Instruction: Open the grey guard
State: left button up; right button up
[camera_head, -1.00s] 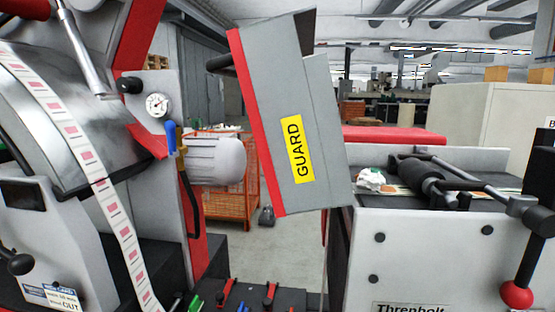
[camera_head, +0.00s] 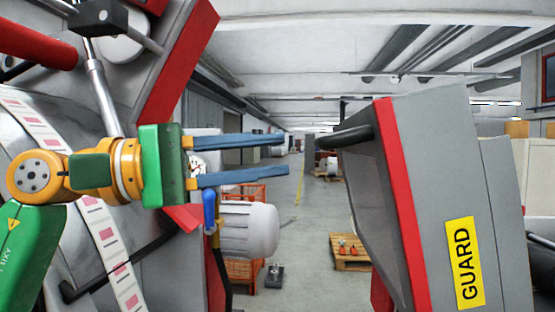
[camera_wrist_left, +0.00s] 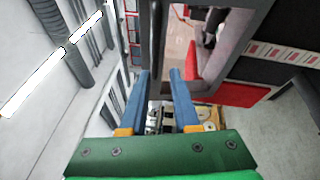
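The grey guard (camera_head: 450,150), with a red edge and a yellow GUARD label (camera_head: 464,263), stands tilted at the right in the head view. Its black handle (camera_head: 348,136) sticks out left from its upper part. My left gripper (camera_head: 283,156) is open and empty, with blue fingers pointing right. Its tips are apart from the handle, left of and slightly below it in the picture. In the left wrist view my open gripper (camera_wrist_left: 160,73) also shows; a dark bar (camera_wrist_left: 157,35) and a grey frame (camera_wrist_left: 235,35) lie beyond the fingertips. My right gripper is not in view.
A machine with a striped label web (camera_head: 105,235) and a chrome rod (camera_head: 102,100) stands at the left, behind my left arm. A pale motor (camera_head: 250,230) and an orange mesh crate (camera_head: 243,272) are below the fingers. Open floor shows between machine and guard.

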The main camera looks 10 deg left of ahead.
aim_at(324, 143)
pick_arm(q)
jog(key=shift+m+t+y, duration=0.4)
jog(key=shift+m, duration=0.5)
jog(key=d, duration=0.2)
jog(key=d+r+p, duration=0.1)
jog(key=d, duration=0.1)
jog(key=w+d+p, duration=0.1)
jog(key=d, duration=0.2)
jog(key=shift+r, duration=0.25)
jog(key=shift+a, duration=0.1)
grip_shut()
